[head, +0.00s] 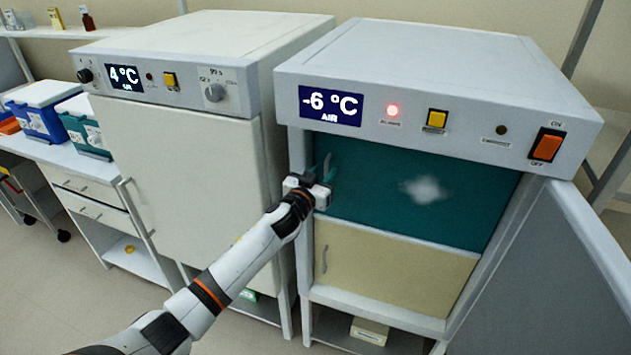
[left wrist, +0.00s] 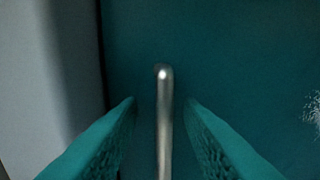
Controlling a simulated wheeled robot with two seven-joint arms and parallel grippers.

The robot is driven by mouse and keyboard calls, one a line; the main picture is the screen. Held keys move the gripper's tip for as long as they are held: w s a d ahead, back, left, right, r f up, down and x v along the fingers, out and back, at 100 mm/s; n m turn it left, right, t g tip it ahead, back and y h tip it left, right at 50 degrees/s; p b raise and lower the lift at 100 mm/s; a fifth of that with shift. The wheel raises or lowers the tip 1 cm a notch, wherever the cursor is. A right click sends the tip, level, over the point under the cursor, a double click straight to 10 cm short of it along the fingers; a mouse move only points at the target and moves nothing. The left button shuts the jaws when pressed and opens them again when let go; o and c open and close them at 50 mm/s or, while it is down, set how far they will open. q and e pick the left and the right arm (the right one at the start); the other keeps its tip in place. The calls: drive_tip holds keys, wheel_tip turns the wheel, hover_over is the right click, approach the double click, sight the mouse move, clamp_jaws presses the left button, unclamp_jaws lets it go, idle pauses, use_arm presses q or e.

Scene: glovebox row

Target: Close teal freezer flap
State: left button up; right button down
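The teal freezer flap (head: 425,190) fills the upper opening of the right-hand freezer (head: 430,70). A whitish frosty patch lies on its face. I cannot tell whether it sits fully flush; a dark line separates it from the grey frame in the left wrist view. Its upright metal handle (left wrist: 164,120) is near its left edge and also shows in the head view (head: 327,164). My left gripper (head: 322,178) is at this handle. In the left wrist view, its fingers (left wrist: 160,110) are open on either side of the handle, with gaps between. My right gripper is out of view.
A beige flap (head: 390,268) sits shut-looking below the teal one. The freezer's grey outer door (head: 600,265) stands swung open at the right. A 4 °C cabinet (head: 180,180) stands at the left, its door closed. The floor (head: 60,290) at the front left is mostly clear.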

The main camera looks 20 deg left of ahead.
use_arm(q)
drive_tip(key=s+a+b, duration=0.1)
drive_tip(key=s+a, duration=0.1)
drive_tip(key=s, duration=0.9)
drive_tip(key=shift+b, duration=0.3)
drive_tip(key=shift+s+d, duration=0.1)
